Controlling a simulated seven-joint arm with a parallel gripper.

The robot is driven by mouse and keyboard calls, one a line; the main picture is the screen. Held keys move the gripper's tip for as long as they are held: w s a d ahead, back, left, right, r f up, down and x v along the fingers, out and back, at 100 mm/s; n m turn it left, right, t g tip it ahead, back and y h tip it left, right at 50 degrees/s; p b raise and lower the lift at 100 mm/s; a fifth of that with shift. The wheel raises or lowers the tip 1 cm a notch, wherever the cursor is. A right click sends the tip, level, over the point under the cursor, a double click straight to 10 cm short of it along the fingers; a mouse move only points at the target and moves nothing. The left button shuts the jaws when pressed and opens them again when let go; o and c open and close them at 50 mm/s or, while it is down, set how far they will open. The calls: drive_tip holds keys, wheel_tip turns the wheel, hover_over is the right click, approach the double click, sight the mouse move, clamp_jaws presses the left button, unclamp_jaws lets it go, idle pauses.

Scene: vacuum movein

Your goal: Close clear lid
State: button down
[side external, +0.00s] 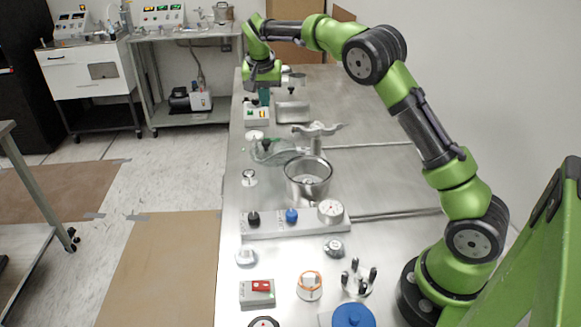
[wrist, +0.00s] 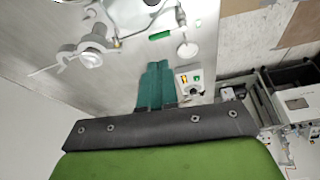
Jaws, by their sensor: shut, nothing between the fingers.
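The clear lid (side external: 272,153) is a see-through, greenish piece just behind the open metal pot (side external: 307,182) in the side view. The pot's mouth is uncovered. Whether the lid is hinged to the pot I cannot tell. In the wrist view a small green piece (wrist: 162,35) may be part of the lid, but it is too small to be sure. My gripper (side external: 263,97), with teal fingers, is at the far end of the bench, beyond the lid and apart from it. Its fingers also show in the wrist view (wrist: 155,66), shut and empty.
A small box with coloured buttons (side external: 256,116) stands near my gripper. A pale clamp-like fitting (side external: 318,129) stands behind the pot. A panel with black and blue knobs (side external: 270,226) lies in front of it.

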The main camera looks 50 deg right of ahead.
hover_over(278, 147)
drive_tip(key=w+d, duration=0.1)
drive_tip(key=w, duration=0.4)
drive_tip(key=shift+m, duration=0.3)
drive_tip(key=f, duration=0.8)
drive_tip(key=shift+s+d+f, duration=0.2)
drive_tip(key=shift+s+a+f, duration=0.25)
drive_tip(key=shift+s+a, duration=0.1)
drive_tip(key=shift+a, duration=0.2)
drive_tip(key=shift+s+a+f, duration=0.2)
drive_tip(key=shift+s+a, duration=0.1)
drive_tip(key=shift+a, duration=0.2)
drive_tip(key=shift+s+a+f, duration=0.15)
drive_tip(key=shift+s+a, duration=0.25)
drive_tip(key=shift+a, duration=0.1)
drive_tip(key=shift+a, duration=0.1)
